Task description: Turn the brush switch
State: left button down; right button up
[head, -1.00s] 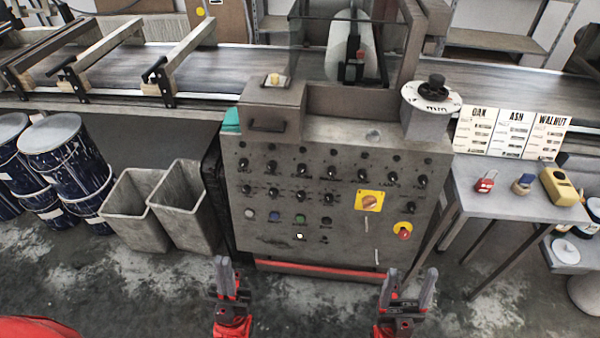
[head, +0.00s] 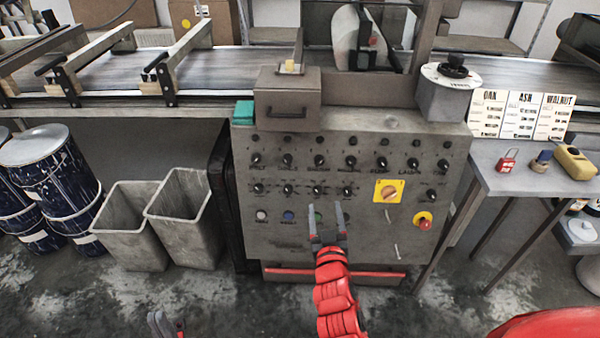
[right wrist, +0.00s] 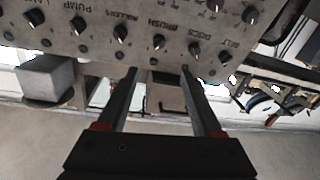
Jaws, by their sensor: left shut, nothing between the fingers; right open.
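The brush switch (head: 320,160) is a small black knob in the upper row of the grey control cabinet (head: 270,232), third from the left. In the right wrist view the panel is upside down, and the brush switch (right wrist: 158,41) sits just beyond the gap between the fingers, with its BRUSH label beside it. My right gripper (head: 325,206) is open and empty, in front of the panel and below the switch in the head view. The wrist view shows its fingertips (right wrist: 158,72) apart from the knob. My left gripper (head: 157,320) is shut and empty, low at the bottom edge.
Similar knobs flank the switch, with a second row below. A yellow-plated rotary switch (head: 388,191) and a red emergency button (head: 423,221) are on the panel's right. Grey bins (head: 185,228) stand left. A side table (head: 500,180) stands right. A conveyor (head: 220,70) runs behind.

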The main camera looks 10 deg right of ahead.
aim_at(320, 164)
jog(key=w+d, duration=0.1)
jog(key=w, duration=0.4)
jog(key=w+d, duration=0.1)
jog(key=w, duration=0.5)
jog(key=w+d+p, duration=0.1)
jog(key=w, duration=0.5)
jog(key=shift+d, duration=0.25)
grip_shut()
